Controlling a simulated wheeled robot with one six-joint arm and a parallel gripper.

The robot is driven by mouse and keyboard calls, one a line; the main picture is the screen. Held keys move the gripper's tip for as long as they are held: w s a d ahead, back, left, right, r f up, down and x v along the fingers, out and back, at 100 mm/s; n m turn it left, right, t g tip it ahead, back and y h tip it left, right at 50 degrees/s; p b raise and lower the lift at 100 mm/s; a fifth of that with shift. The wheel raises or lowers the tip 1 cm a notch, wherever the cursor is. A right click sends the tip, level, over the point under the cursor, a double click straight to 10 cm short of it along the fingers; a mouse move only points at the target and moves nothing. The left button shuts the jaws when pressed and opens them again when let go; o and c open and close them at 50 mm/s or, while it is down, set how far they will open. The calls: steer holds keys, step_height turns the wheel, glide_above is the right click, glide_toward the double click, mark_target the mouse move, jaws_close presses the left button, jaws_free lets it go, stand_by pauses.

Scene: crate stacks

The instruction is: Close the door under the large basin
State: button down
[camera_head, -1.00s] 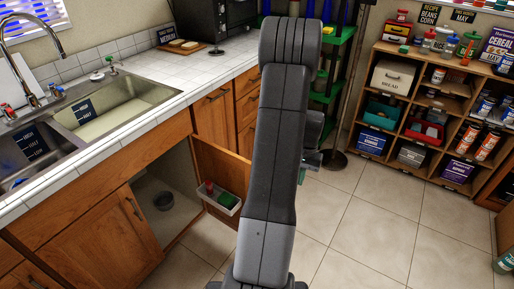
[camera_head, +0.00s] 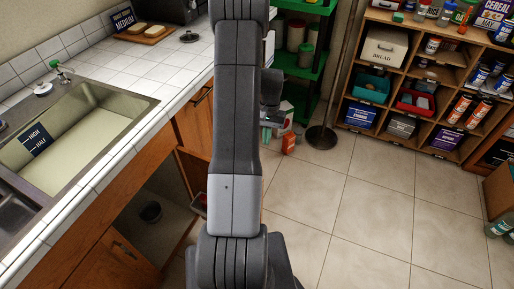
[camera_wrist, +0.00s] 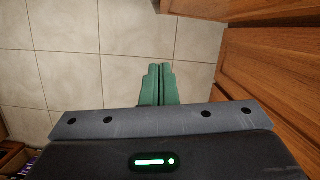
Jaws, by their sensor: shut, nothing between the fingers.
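The large basin (camera_head: 80,133) is set in the white tiled counter at the left of the head view. The wooden door (camera_head: 190,168) under it stands open, swung out from the cabinet, and my arm hides much of it. My arm mostly hides the gripper in the head view.
A closed cabinet door (camera_head: 110,262) is at lower left. A green shelf (camera_head: 312,62) and a black pole base (camera_head: 322,137) stand beyond my arm. A wooden cubby shelf (camera_head: 395,78) lines the back right. The tiled floor (camera_head: 370,215) at centre right is clear.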

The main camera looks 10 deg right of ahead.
steer(key=s+a+f+p, duration=0.1)
steer(key=s+a+f, duration=0.1)
steer(key=s+f, duration=0.4)
steer(key=shift+w+x, duration=0.35)
steer(key=shift+x, duration=1.2)
steer(key=shift+a, duration=0.15)
